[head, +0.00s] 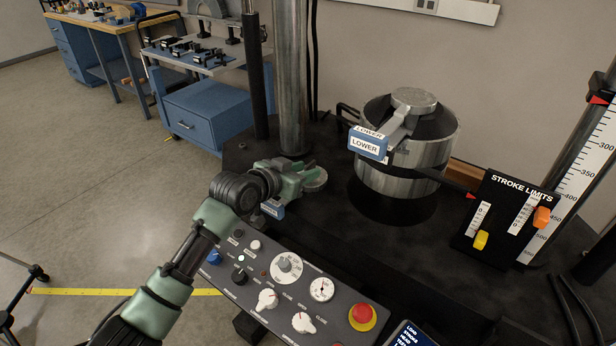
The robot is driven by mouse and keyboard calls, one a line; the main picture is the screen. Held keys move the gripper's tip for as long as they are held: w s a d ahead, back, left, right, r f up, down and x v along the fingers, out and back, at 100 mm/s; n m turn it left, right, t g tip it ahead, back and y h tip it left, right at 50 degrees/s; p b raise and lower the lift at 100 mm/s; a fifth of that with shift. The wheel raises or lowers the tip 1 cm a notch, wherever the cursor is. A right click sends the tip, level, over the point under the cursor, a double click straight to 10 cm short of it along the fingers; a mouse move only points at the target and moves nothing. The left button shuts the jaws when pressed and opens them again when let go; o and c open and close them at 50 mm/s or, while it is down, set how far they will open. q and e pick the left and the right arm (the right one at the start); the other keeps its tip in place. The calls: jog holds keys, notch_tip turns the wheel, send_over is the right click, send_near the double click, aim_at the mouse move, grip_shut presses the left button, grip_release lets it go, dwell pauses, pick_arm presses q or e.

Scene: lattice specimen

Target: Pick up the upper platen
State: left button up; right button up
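My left arm comes in from the lower left, and its green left gripper (300,174) is low over the black machine table, left of the large steel cylinder. A small round grey metal disc (315,181), which looks like the upper platen, is right at its fingertips. A blue tag (272,208) hangs or lies just below the gripper; its text is too small to read. The gripper hides part of the disc, and whether the fingers are closed on it cannot be told. The lower platen (414,98), with a blue LOWER tag (368,143), sits on top of the cylinder. My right gripper is out of view.
A steel column (291,80) stands behind the gripper. The control panel (290,290) with knobs and a red button is in front. The stroke limits board (505,220) and a scale stand at right. A blue tool cart (200,105) is behind left.

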pick_arm(q)
jog(key=shift+x, duration=0.85)
jog(key=shift+f, duration=0.1)
grip_shut()
dwell(0.6)
jog(key=shift+r, duration=0.25)
